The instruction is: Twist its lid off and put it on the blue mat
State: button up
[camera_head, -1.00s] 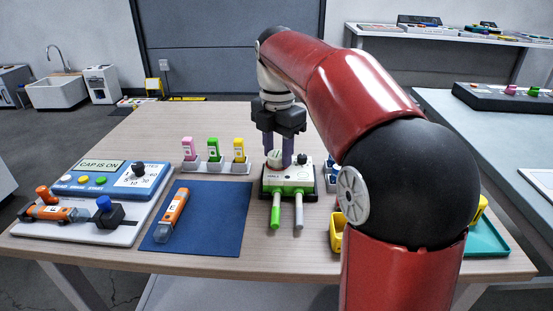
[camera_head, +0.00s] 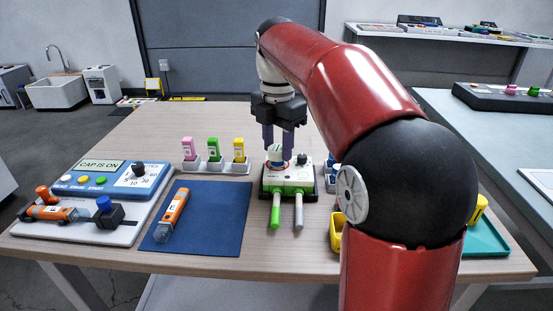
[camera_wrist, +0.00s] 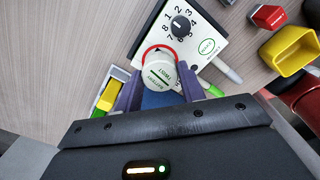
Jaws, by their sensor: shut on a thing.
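A white device (camera_head: 290,180) with a dark dial stands on a black base, right of the blue mat. My gripper (camera_head: 278,148) is above it, its purple fingers shut on the cream lid (camera_head: 275,155). The lid also shows between the fingertips in the wrist view (camera_wrist: 160,70), with "TWIST" lettering on it. A red ring shows at the lid's far edge there. The lid looks slightly raised above the device; I cannot tell whether it is fully clear. The blue mat (camera_head: 228,222) lies to the left, with an orange-and-grey tube (camera_head: 174,212) on its left side.
A rack with pink, green and yellow blocks (camera_head: 214,152) stands behind the mat. A "CAP IS ON" panel (camera_head: 100,167) and a white board are at the left. A yellow bin (camera_head: 336,232) is right of the device. The mat's right half is bare.

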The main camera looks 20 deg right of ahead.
aim_at(277, 148)
jog(key=shift+r, duration=0.3)
dwell(0.4)
jog(key=shift+r, duration=1.4)
